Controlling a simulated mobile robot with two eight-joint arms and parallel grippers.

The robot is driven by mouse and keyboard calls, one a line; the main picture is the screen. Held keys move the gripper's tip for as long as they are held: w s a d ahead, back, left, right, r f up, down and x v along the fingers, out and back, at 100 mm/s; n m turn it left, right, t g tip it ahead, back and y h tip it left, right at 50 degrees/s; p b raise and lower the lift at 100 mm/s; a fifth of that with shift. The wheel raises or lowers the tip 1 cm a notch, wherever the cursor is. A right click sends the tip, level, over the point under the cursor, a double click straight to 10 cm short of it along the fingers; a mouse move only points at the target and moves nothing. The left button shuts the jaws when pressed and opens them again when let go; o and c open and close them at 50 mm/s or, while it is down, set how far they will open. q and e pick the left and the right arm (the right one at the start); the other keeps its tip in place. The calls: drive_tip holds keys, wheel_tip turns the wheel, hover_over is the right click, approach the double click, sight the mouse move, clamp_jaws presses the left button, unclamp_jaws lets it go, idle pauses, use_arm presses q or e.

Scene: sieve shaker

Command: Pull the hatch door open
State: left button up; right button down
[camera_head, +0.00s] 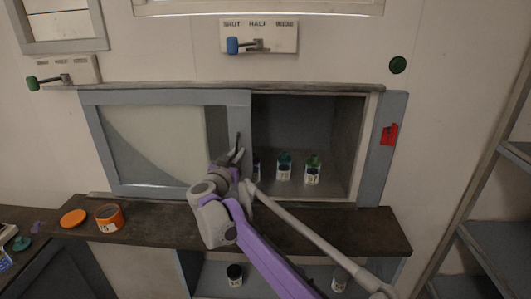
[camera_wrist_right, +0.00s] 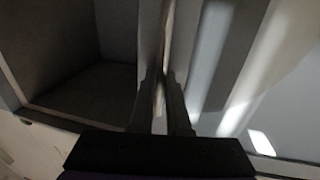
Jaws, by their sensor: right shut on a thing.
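The hatch door (camera_head: 155,135) is a pale panel in a grey frame, covering the left part of a wall opening in the head view. The right part of the opening (camera_head: 300,120) is uncovered and shows a dark recess. My right gripper (camera_head: 238,150) is at the door's right frame edge, pointing up. In the right wrist view its fingers (camera_wrist_right: 160,85) are close together on a thin upright edge of the door, with the dark recess (camera_wrist_right: 85,90) to the left. The exact grip is partly hidden in shadow. My left gripper is not in view.
Several small bottles (camera_head: 313,169) stand inside the recess. A dark shelf (camera_head: 340,228) runs below the hatch, with an orange tin (camera_head: 109,217) and orange lid (camera_head: 73,218) on it. A blue-handled lever panel (camera_head: 258,36) is above. A rack (camera_head: 495,220) stands at right.

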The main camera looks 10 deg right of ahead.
drive_tip(key=shift+w+a+p, duration=0.1)
drive_tip(key=shift+w+a, duration=0.1)
drive_tip(key=shift+a, duration=0.55)
drive_tip(key=shift+w+a+p, duration=0.1)
drive_tip(key=shift+w+a, duration=0.05)
drive_tip(key=shift+a, duration=0.65)
drive_tip(key=shift+w+a+p, duration=0.1)
drive_tip(key=shift+w+a, duration=0.1)
drive_tip(key=shift+a, duration=0.55)
drive_tip(key=c, duration=1.2)
unclamp_jaws()
drive_tip(key=shift+d, duration=0.1)
drive_tip(key=shift+o, duration=0.2)
drive_tip(key=b, duration=0.1)
approach(227, 146)
drive_tip(key=v, duration=0.5)
drive_tip(key=shift+s, duration=0.15)
drive_tip(key=shift+d, duration=0.1)
